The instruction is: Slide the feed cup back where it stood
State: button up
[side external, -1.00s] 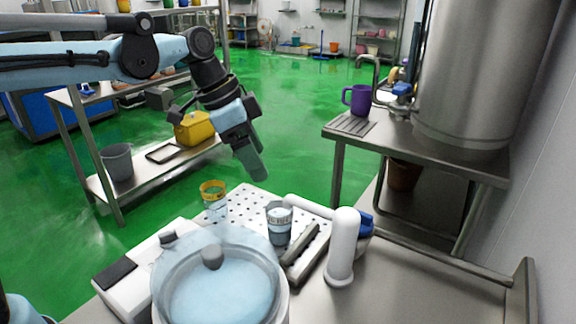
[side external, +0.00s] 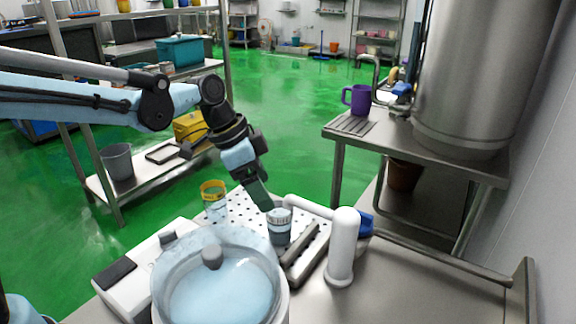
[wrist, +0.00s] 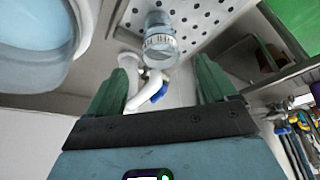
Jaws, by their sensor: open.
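A clear cup with a white marked band (side external: 279,226) stands upright on the perforated white tray (side external: 240,203), beside the white spout (side external: 312,207). In the wrist view the cup (wrist: 158,44) shows beyond the fingertips, roughly centred between them. A second cup with a yellow rim (side external: 213,198) stands farther left on the tray. I cannot tell from its looks which cup is the feed cup. My gripper (side external: 265,203) points down just above and left of the banded cup's rim. Its green fingers (wrist: 165,68) are apart with nothing between them; whether one touches the cup is unclear.
A lidded round tank with pale blue contents (side external: 220,290) stands in front of the tray. The white spout post (side external: 342,250) and a dark-topped grey bar (side external: 305,255) crowd the cup's right side. The steel bench (side external: 420,290) is bare at right.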

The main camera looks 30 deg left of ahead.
jog(key=x, duration=0.9)
jog(key=shift+f, duration=0.1)
jog(key=c, duration=1.2)
jog(key=shift+w+a, duration=1.1)
jog(key=shift+a, duration=1.55)
jog(key=shift+w+a, duration=1.05)
jog(key=shift+a, duration=1.6)
jog(key=shift+w+a, duration=1.1)
jog(key=shift+a, duration=1.55)
jog(key=o, duration=1.3)
jog(key=shift+c, duration=0.2)
jog(key=v, duration=1.2)
jog(key=shift+d, duration=0.1)
